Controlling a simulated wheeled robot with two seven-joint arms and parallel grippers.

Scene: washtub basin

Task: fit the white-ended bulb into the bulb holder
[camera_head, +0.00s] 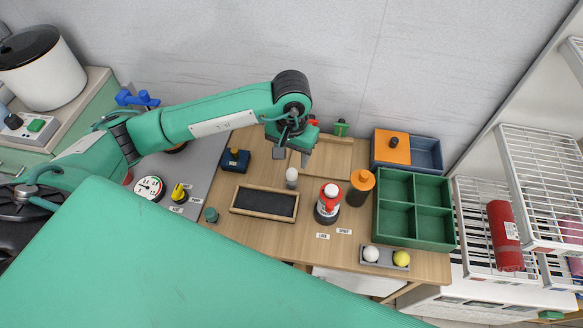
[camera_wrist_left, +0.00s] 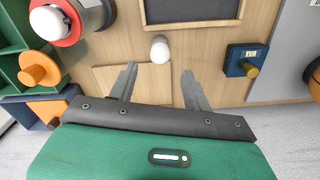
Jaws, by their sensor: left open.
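My left gripper (camera_head: 293,154) is open and empty above the back of the wooden table. Its two fingers point down, and they also show in the left wrist view (camera_wrist_left: 160,82). A small white rounded end on a grey body (camera_head: 291,176) stands just in front of the fingers, apart from them. In the left wrist view the white end (camera_wrist_left: 160,49) lies beyond the gap between the fingertips. A grey two-place tray (camera_head: 386,260) at the front right holds a white ball-like end (camera_head: 371,254) and a yellow one (camera_head: 402,258). I cannot tell which piece is the bulb holder. My right gripper is not in view.
A dark framed board (camera_head: 264,203) lies front left of the white-ended piece. A red-and-white capped jar (camera_head: 328,203) and an orange-topped bottle (camera_head: 360,187) stand to its right. A green divided box (camera_head: 417,238) and a blue box (camera_head: 236,160) also occupy the table.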

